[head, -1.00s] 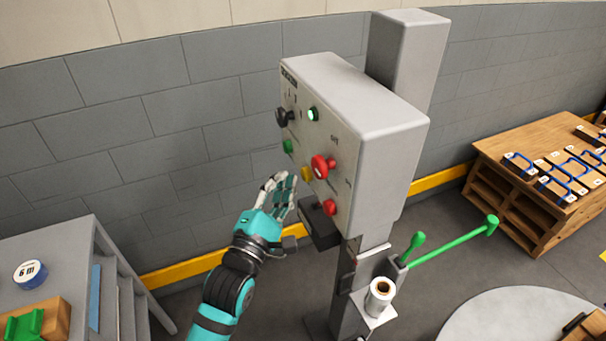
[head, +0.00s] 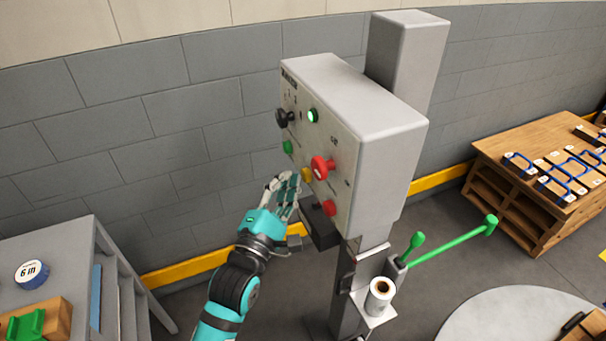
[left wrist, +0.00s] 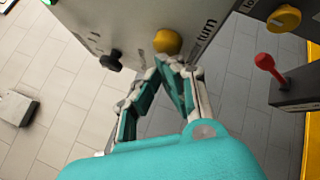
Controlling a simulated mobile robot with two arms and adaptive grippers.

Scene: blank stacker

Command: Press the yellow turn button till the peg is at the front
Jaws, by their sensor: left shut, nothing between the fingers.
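The yellow turn button (head: 307,174) sits low on the front of the grey control box (head: 375,95). In the left wrist view the yellow button (left wrist: 167,41) is beside the printed word "turn". My left gripper (head: 291,180) is shut and empty, its fingertips just left of the button in the head view. In the left wrist view the left gripper's fingertips (left wrist: 176,63) are just below the button; I cannot tell whether they touch it. I cannot make out the peg. My right gripper is not in view.
A black knob (head: 285,118), green button (head: 288,147), red mushroom button (head: 322,167) and lower red button (head: 329,208) share the panel. Green-handled levers (head: 450,243) and a white roll (head: 380,295) stand below. A wooden stand (head: 500,215) is at right, a grey cabinet (head: 80,250) at left.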

